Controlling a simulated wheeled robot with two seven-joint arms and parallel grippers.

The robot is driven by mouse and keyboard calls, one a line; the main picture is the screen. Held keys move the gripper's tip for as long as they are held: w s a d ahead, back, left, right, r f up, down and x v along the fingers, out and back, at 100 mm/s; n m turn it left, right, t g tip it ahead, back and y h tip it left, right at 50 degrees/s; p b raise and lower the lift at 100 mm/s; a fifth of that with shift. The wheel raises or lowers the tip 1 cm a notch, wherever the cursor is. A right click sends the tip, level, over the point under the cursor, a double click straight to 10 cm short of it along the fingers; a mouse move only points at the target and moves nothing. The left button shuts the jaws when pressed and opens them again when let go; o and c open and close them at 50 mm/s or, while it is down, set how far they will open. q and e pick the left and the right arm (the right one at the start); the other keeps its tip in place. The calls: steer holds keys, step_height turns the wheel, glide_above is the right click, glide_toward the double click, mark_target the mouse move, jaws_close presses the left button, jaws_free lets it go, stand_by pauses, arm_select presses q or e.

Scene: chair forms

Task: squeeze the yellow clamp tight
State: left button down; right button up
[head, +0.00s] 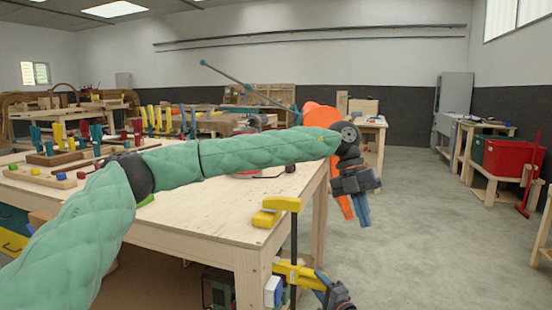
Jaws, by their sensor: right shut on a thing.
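The yellow clamp (283,204) is at the near right corner of the wooden workbench. Its upper jaw reaches over the tabletop, its black bar (294,235) stands upright beside the edge, and its lower yellow part (299,274) is well below the top. My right gripper (309,287), at the bottom edge of the view, is shut on the clamp's lower part; much of it is cut off. My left arm stretches across above the bench. My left gripper (361,208) hangs beyond the bench's right edge, apart from the clamp; its finger opening is unclear.
The workbench (210,205) carries coloured clamps and blocks at its left. An orange object (320,116) shows behind my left gripper. A red bin (508,160) stands on a low bench at right. The floor (430,230) at right is free.

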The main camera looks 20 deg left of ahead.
arm_select(q)
steer(key=w+a+r+n+t+y, duration=0.1)
steer(key=w+a+r, duration=0.2)
steer(key=a, duration=0.2)
steer(key=w+a+r+t+y, duration=0.1)
steer(key=w+a+r, duration=0.15)
steer(key=a, duration=0.25)
step_height(320, 180, up, 4)
steer(key=n+t+y, duration=0.1)
steer(key=n+y, duration=0.1)
glide_above(275, 198)
steer(key=shift+w+d+f, duration=0.1)
steer(key=shift+f, duration=3.9)
steer(key=shift+a, duration=0.25)
steer(key=shift+f, duration=0.8)
stand_by(0.8)
